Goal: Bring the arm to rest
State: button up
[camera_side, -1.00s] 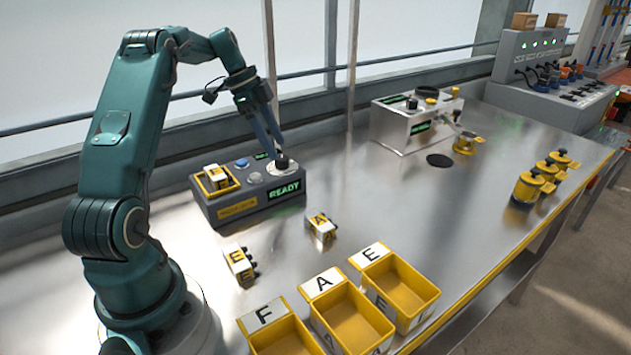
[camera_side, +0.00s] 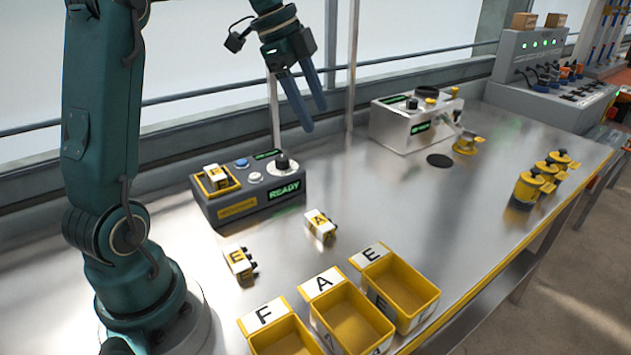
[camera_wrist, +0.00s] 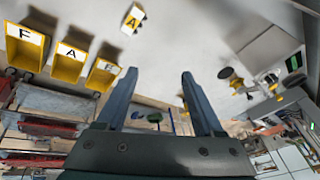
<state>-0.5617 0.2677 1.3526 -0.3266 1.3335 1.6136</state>
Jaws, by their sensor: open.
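My gripper (camera_side: 316,110) hangs in the air above the grey control box, with its two blue fingers apart and nothing between them. In the wrist view the fingers (camera_wrist: 158,85) are also spread and empty. The control box (camera_side: 268,212) stands on the metal bench below, with a black knob (camera_side: 282,161) on top and a lit READY display. A yellow holder at its left end holds a small yellow-and-white block (camera_side: 215,177).
Two lettered blocks, E (camera_side: 239,264) and A (camera_side: 320,226), lie on the bench. Yellow bins F (camera_side: 265,316), A (camera_side: 322,282) and E (camera_side: 371,255) stand at the front. A silver machine (camera_side: 400,132) stands behind; yellow canisters (camera_side: 527,190) stand at right.

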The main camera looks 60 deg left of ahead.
jog(key=s+d+r+n+t, duration=0.1)
jog(key=s+d+n, duration=0.2)
jog(key=s+d, duration=0.75)
jog(key=s+d+f+n+y, duration=0.1)
jog(key=s+f+n, duration=0.5)
jog(key=n, duration=0.2)
jog(key=shift+d+f+n+t+y, duration=0.25)
jog(key=shift+f+n+t+y, duration=0.05)
jog(key=shift+f+t+y, duration=0.1)
